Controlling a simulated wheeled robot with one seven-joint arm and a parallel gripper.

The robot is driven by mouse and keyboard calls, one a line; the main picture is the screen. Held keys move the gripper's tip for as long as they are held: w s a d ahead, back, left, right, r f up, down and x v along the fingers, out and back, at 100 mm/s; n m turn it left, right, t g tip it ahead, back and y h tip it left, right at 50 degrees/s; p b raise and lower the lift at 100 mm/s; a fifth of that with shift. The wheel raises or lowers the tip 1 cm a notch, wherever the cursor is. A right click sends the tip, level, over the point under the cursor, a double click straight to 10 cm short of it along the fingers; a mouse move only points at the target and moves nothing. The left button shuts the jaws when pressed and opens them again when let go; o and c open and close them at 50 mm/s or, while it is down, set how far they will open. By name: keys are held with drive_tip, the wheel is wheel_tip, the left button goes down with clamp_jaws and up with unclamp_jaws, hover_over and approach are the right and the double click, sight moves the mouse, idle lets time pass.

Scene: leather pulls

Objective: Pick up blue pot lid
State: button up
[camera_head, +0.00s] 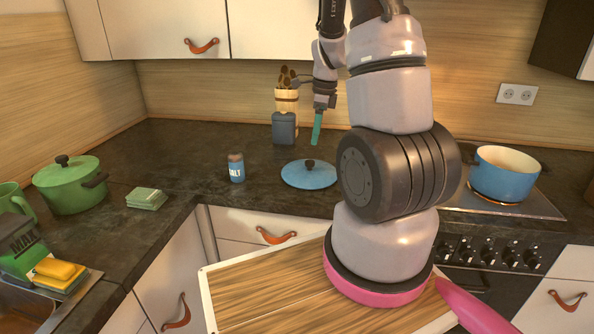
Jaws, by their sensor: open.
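The fingers are seen edge-on and small. Nothing shows between them, and they are apart from the lid. A blue pot (504,176) without a lid stands on the stove at the right.
A blue salt shaker (236,168) stands left of the lid. A utensil holder (285,128) is behind it. A green lidded pot (70,186), green stacked cloths or sponges (146,199) and a yellow sponge (58,270) are at the left. The counter around the lid's front and left is mostly clear.

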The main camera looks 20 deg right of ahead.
sight(310, 161)
drive_tip(key=f, duration=0.3)
drive_tip(key=a+f, duration=0.1)
drive_tip(key=f, duration=0.3)
drive_tip(key=w+f, duration=0.1)
drive_tip(key=f, duration=0.3)
drive_tip(key=shift+a, duration=0.25)
drive_tip(key=shift+c, duration=0.3)
drive_tip(key=shift+r, duration=0.1)
clamp_jaws()
